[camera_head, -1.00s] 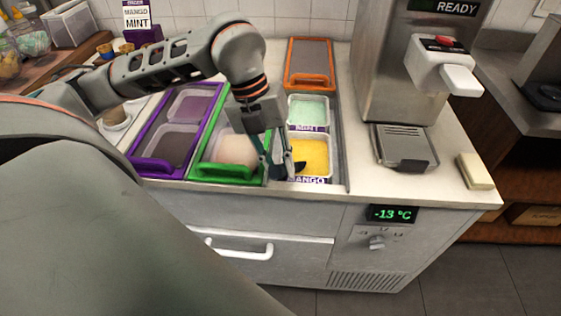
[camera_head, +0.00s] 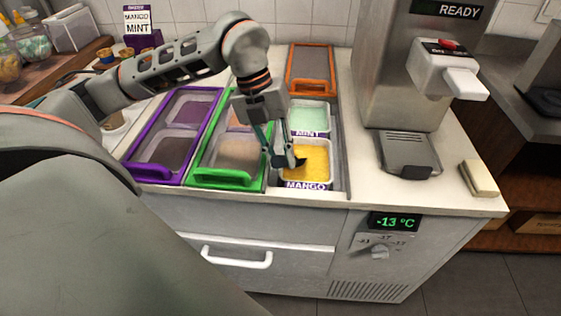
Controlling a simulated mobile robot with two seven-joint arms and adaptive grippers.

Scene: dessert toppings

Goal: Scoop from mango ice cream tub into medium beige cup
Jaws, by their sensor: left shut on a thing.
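The mango ice cream tub (camera_head: 308,175) holds yellow ice cream and has a "MANGO" label on its front. My left gripper (camera_head: 279,157) is over the tub's left side. It is shut on a dark scoop (camera_head: 299,163), whose head is at the yellow ice cream. I cannot tell how deep the scoop sits or whether it carries ice cream. A pale cup (camera_head: 113,121) shows at the left of the counter, partly hidden by my left arm; its size is unclear. My right gripper is not in view.
The mint tub (camera_head: 308,118) is behind the mango tub. A green-framed lid (camera_head: 219,179) and a purple-framed lid (camera_head: 151,173) cover wells to the left. An orange-framed lid (camera_head: 311,70) is at the back. A dispenser (camera_head: 402,80) stands to the right.

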